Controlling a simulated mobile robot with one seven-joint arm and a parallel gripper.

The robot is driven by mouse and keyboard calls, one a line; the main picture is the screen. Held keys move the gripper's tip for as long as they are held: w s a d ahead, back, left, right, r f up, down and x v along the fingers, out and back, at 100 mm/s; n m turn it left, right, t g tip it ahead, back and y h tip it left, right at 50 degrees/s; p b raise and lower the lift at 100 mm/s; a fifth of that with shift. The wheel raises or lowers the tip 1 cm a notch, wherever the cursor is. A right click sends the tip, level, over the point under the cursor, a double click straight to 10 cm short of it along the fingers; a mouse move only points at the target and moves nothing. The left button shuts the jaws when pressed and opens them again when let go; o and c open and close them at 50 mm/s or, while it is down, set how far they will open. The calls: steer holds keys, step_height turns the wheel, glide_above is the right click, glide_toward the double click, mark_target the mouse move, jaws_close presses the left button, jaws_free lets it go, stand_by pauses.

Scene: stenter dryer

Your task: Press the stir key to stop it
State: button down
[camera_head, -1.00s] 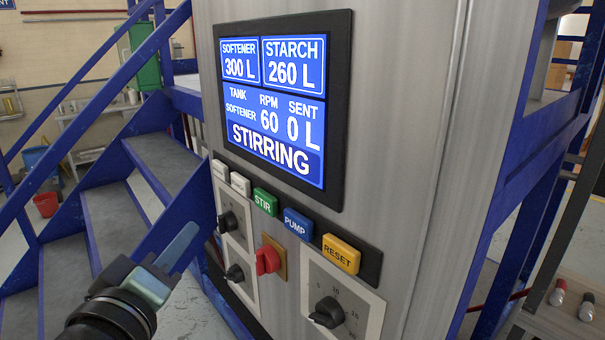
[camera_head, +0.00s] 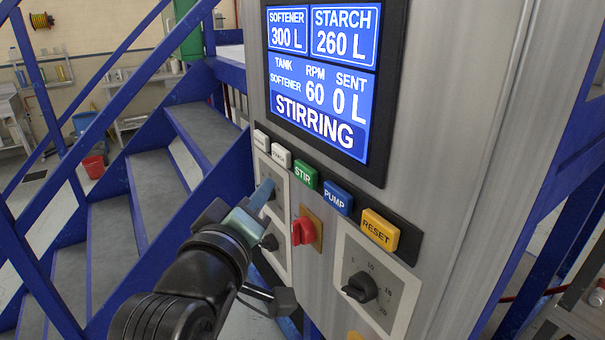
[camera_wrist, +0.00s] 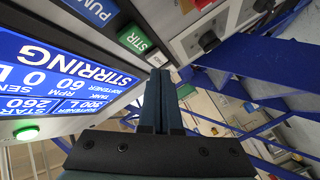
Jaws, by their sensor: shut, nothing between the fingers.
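The green STIR key (camera_head: 305,175) sits in the row of keys below the screen, between a white key and the blue PUMP key (camera_head: 338,198). The screen (camera_head: 322,80) reads STIRRING, tank SOFTENER, RPM 60, SENT 0 L. My gripper (camera_head: 266,190) is shut and empty, its tip left of and below the STIR key in the head view. In the wrist view the shut fingers (camera_wrist: 160,85) point toward the panel, and the STIR key (camera_wrist: 135,40) shows just beyond and left of the tips. I cannot tell the exact gap; no contact is visible.
The yellow RESET key (camera_head: 380,230) is right of PUMP. Two white keys (camera_head: 281,155) are left of STIR. A red rotary switch (camera_head: 304,231) and black knobs (camera_head: 361,287) stick out below. Blue stairs (camera_head: 140,200) stand left of the cabinet.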

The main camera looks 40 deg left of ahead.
mark_target(298, 174)
steer(key=shift+w+d+p, duration=0.25)
steer(key=shift+w+d, duration=0.1)
steer(key=shift+w, duration=0.4)
steer(key=shift+w+d+p, duration=0.2)
steer(key=shift+w+d, duration=0.1)
steer(key=shift+w, duration=0.45)
stand_by(0.9)
steer(key=shift+w+d, duration=0.15)
steer(key=shift+w, duration=0.25)
steer(key=shift+w+d+p, duration=0.2)
steer(key=shift+w+p, duration=0.2)
steer(key=shift+w, duration=0.1)
stand_by(0.7)
steer(key=shift+s, duration=0.1)
stand_by(0.3)
steer(key=shift+s+a, duration=0.3)
steer(key=shift+s, duration=0.45)
steer(key=shift+s+a+f, duration=0.1)
steer(key=shift+s+a, duration=0.3)
steer(key=shift+s, duration=0.45)
steer(key=shift+s+a, duration=0.3)
steer(key=shift+s, duration=0.45)
steer(key=shift+s+a, duration=0.3)
steer(key=shift+s, duration=0.45)
